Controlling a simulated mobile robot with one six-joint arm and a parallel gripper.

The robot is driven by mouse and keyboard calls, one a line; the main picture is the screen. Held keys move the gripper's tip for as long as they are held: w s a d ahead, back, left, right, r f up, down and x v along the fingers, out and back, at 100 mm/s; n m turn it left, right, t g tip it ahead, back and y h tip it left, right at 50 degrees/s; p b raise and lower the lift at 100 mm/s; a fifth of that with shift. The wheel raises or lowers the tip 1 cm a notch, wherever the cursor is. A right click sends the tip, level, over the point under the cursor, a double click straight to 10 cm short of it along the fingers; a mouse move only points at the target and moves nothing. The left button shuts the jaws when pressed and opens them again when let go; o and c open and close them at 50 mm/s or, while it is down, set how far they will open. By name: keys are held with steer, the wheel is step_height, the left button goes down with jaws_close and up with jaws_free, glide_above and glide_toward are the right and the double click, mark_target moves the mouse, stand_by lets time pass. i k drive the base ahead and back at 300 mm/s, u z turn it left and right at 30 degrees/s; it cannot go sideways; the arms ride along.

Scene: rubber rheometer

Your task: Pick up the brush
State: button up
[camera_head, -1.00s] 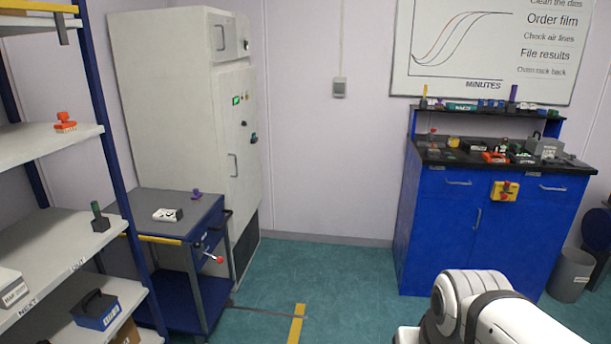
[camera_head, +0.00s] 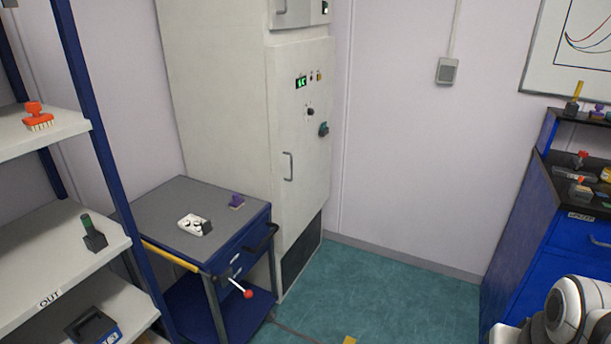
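An orange-red brush (camera_head: 37,117) with pale bristles stands bristles down on the upper shelf at the left, near the shelf's front edge. Its knob-like handle points up. My gripper is not in view. Only a white and dark part of my arm (camera_head: 572,312) shows at the lower right, far from the brush.
The shelf rack (camera_head: 95,130) has a blue post beside the brush. A dark block with a green handle (camera_head: 93,234) stands on the shelf below. A blue trolley (camera_head: 150,213) and a tall grey cabinet (camera_head: 230,120) stand to the right.

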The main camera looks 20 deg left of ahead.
mark_target(238, 201)
steer(key=u, duration=0.35)
steer(key=i, duration=1.55)
steer(key=u, duration=1.65)
steer(key=i, duration=1.25)
steer(key=u, duration=0.55)
